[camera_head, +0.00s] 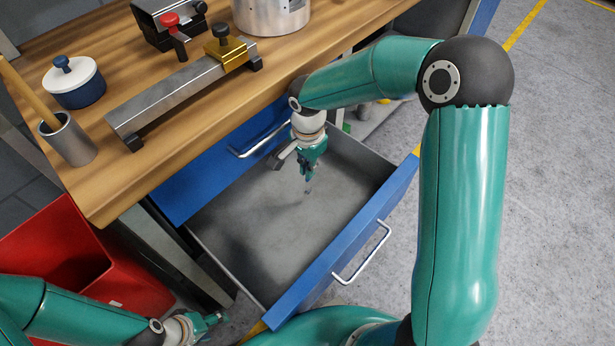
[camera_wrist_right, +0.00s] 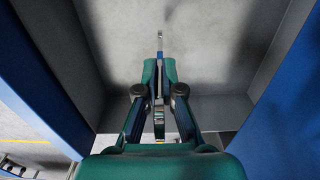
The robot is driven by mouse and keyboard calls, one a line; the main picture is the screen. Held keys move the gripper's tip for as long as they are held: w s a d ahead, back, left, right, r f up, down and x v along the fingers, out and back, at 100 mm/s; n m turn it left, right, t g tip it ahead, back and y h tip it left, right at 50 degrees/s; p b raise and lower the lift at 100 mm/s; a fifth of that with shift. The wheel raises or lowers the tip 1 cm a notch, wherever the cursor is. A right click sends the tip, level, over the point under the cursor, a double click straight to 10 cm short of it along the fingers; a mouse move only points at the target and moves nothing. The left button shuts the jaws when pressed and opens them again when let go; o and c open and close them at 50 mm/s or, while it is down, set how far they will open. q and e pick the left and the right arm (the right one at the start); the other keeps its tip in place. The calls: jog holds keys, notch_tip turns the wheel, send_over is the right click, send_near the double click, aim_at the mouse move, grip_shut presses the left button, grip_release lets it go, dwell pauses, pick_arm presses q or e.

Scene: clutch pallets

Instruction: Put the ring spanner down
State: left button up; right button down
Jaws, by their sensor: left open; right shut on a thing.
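My right gripper (camera_head: 309,172) points down into the open drawer (camera_head: 345,272) and is shut on the ring spanner (camera_head: 308,187). Only a small end of the spanner shows below the fingers in the head view. In the right wrist view the grey spanner (camera_wrist_right: 159,118) runs between the two green fingers (camera_wrist_right: 160,72), and its narrow end sticks out past the fingertips towards the drawer floor. I cannot tell whether that end touches the floor. My left gripper (camera_head: 212,322) is open and empty, low at the bottom left, outside the drawer.
The drawer floor around the spanner looks bare. The blue drawer front has a metal handle (camera_head: 362,253). Above is the wooden bench (camera_head: 190,115) with a metal rail fixture (camera_head: 178,97), a lidded pot (camera_head: 75,84) and a grey cup (camera_head: 70,141). A red bin (camera_head: 125,285) stands at left.

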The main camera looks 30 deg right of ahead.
aim_at(308, 190)
jog(key=shift+f+b, duration=0.3)
jog(key=shift+f, duration=1.7)
jog(key=shift+f, duration=0.15)
jog(key=c, duration=1.3)
grip_release()
